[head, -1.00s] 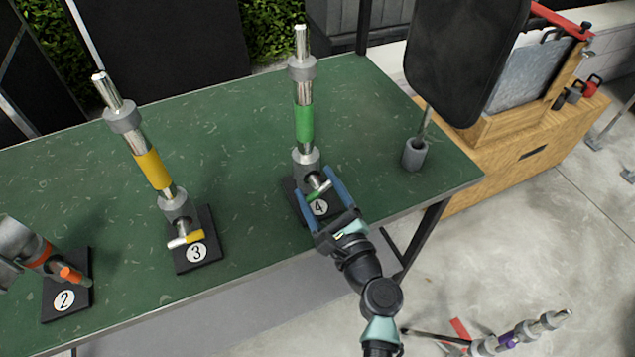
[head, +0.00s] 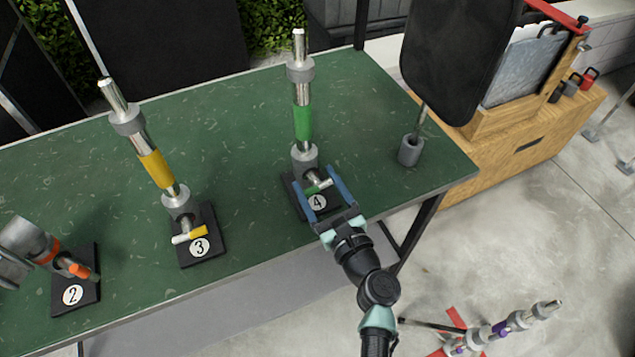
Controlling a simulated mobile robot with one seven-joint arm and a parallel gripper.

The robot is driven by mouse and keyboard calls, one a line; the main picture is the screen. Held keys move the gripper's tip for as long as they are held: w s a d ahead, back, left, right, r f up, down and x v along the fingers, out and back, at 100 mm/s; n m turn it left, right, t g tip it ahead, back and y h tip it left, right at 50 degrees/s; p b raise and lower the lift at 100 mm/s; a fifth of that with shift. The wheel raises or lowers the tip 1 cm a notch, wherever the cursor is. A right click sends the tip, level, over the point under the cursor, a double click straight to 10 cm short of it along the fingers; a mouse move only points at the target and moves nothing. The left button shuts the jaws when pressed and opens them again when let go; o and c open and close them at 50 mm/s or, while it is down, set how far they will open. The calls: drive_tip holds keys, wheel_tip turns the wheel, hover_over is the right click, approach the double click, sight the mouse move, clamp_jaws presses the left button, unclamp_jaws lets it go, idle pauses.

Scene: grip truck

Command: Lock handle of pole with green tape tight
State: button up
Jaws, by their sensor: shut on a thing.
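The pole with green tape (head: 302,122) stands upright on the black base marked 4 (head: 317,203) on the green table. Its short handle (head: 325,184), silver with a green end, juts out low on the pole, just above the base. My gripper (head: 315,178) comes from the table's front edge, with its two blue fingers on either side of the handle. It is shut on the handle. The exact contact of the fingers with the handle's ends is hard to make out.
A pole with yellow tape (head: 155,168) on base 3 and one with orange tape (head: 48,255) on base 2 stand to the left. A grey cup-like holder (head: 411,150) with a dark panel (head: 460,60) is at the right. A purple-taped pole (head: 500,328) is below, off the table.

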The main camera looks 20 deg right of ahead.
drive_tip(key=o, duration=1.3)
drive_tip(key=s+b, duration=0.1)
drive_tip(key=s, duration=1.2)
drive_tip(key=shift+d, duration=0.2)
